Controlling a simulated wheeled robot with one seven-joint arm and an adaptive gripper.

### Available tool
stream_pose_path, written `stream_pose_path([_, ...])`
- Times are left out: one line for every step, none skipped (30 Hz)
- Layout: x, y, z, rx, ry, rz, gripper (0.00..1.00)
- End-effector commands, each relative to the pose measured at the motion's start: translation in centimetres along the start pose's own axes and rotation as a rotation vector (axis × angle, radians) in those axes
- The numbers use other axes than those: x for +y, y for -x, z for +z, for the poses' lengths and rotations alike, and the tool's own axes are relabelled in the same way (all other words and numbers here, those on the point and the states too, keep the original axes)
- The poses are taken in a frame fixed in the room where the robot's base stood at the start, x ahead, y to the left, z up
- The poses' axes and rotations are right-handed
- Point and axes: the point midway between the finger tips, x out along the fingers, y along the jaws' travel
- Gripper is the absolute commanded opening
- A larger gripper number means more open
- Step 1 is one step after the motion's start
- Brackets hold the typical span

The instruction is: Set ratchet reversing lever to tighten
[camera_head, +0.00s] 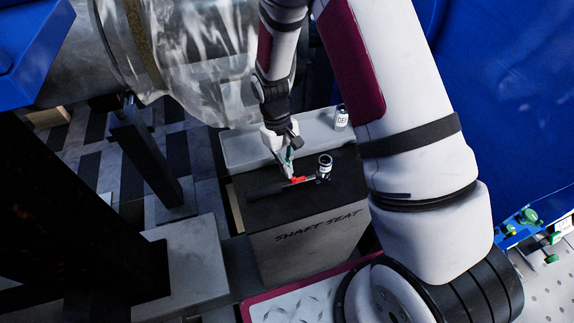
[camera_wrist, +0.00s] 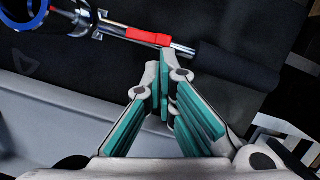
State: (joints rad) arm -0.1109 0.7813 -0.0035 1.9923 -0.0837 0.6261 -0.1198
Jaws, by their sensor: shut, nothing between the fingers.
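A ratchet with a black grip (camera_wrist: 235,72), a metal shaft, a red part (camera_wrist: 148,37) and a round metal head (camera_wrist: 72,15) lies across the top of the wrist view. In the head view its red part (camera_head: 298,180) and upright socket (camera_head: 325,166) show on the dark top of a box. My gripper (camera_wrist: 163,66) is shut and empty, its tips just below the shaft near the red part in the wrist view. In the head view my gripper (camera_head: 289,172) is over the box top beside the red part. I cannot tell whether the tips touch the ratchet. The lever's setting cannot be read.
The ratchet rests on a box marked SHAFT SEAT (camera_head: 318,245). A light grey tray (camera_head: 245,150) with a small labelled can (camera_head: 341,116) lies behind it. A large clear-wrapped cylinder (camera_head: 180,50) is at upper left, with a metal stand (camera_head: 145,150) below it. Blue sheeting (camera_head: 510,100) fills the right.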

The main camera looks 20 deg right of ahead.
Motion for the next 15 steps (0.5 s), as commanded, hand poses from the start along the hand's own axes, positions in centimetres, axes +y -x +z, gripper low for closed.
stream_pose_path([-0.03,-0.03,0.07,-0.002,0.004,0.001,0.00])
stream_pose_path([-0.03,-0.03,0.08,-0.002,0.006,0.001,0.00])
stream_pose_path([-0.04,-0.03,0.08,-0.002,0.008,0.002,0.00])
stream_pose_path([-0.04,-0.03,0.09,-0.002,0.010,0.003,0.00])
stream_pose_path([-0.05,-0.03,0.09,-0.002,0.012,0.003,0.00])
stream_pose_path([-0.06,-0.04,0.10,-0.002,0.015,0.004,0.00])
stream_pose_path([-0.06,-0.04,0.11,-0.002,0.016,0.004,0.00])
stream_pose_path([-0.07,-0.04,0.11,-0.002,0.018,0.005,0.00])
stream_pose_path([-0.08,-0.04,0.12,-0.002,0.021,0.005,0.00])
stream_pose_path([-0.08,-0.04,0.12,-0.002,0.023,0.006,0.00])
stream_pose_path([-0.09,-0.04,0.13,-0.002,0.025,0.006,0.00])
stream_pose_path([-0.10,-0.05,0.14,-0.002,0.027,0.007,0.00])
stream_pose_path([-0.11,-0.05,0.14,-0.002,0.029,0.007,0.00])
stream_pose_path([-0.12,-0.05,0.15,-0.002,0.031,0.008,0.00])
stream_pose_path([-0.13,-0.05,0.15,-0.002,0.033,0.008,0.00])
